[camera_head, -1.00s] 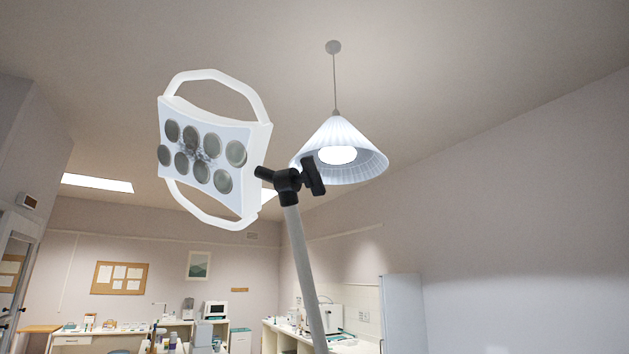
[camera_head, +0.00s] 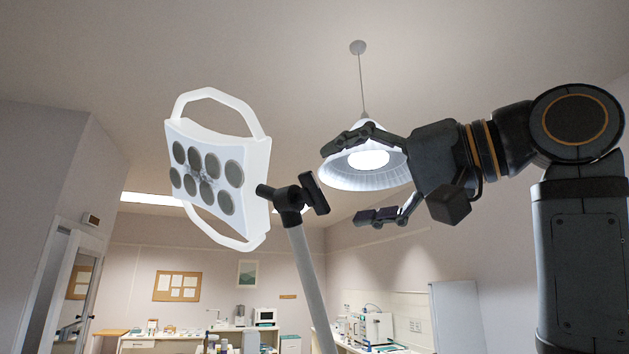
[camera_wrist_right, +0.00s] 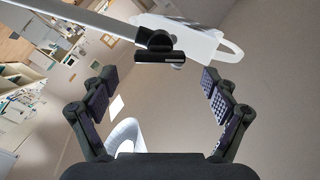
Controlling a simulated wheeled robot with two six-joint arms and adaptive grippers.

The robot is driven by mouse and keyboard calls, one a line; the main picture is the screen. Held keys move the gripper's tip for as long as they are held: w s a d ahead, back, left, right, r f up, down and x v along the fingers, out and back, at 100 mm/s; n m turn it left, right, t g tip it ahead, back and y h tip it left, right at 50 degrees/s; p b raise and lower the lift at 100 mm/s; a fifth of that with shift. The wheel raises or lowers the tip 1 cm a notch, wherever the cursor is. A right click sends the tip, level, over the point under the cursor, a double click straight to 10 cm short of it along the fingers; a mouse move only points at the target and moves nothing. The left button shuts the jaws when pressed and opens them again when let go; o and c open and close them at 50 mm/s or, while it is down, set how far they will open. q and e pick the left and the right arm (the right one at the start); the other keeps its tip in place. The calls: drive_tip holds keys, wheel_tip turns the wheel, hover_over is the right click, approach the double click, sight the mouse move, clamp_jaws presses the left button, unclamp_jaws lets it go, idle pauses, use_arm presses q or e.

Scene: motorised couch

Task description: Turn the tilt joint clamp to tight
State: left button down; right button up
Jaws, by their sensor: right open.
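The tilt joint clamp (camera_head: 314,194) is a black lever-like knob on the black joint (camera_head: 289,200) at the top of a pale pole (camera_head: 313,285). The joint carries a white lamp head (camera_head: 212,165) with several round grey lenses and two loop handles. My right gripper (camera_head: 345,182) is open and empty, to the right of the clamp and apart from it. In the right wrist view the clamp (camera_wrist_right: 160,57) lies ahead, roughly centred beyond the spread fingers (camera_wrist_right: 160,92). My left gripper is not in view.
A white pendant lamp (camera_head: 350,175) hangs behind my right gripper. Counters with equipment (camera_head: 365,328) and a pinboard (camera_head: 177,286) are far back. The air between my right fingers and the clamp looks clear.

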sight(322, 191)
drive_tip(key=p+x, duration=0.2)
drive_tip(key=x, duration=0.4)
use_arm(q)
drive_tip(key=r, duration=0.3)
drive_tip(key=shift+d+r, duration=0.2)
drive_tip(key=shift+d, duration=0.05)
use_arm(e)
drive_tip(key=shift+d, duration=0.1)
drive_tip(key=shift+c, duration=0.2)
drive_tip(key=shift+d, duration=0.1)
drive_tip(key=c, duration=1.1)
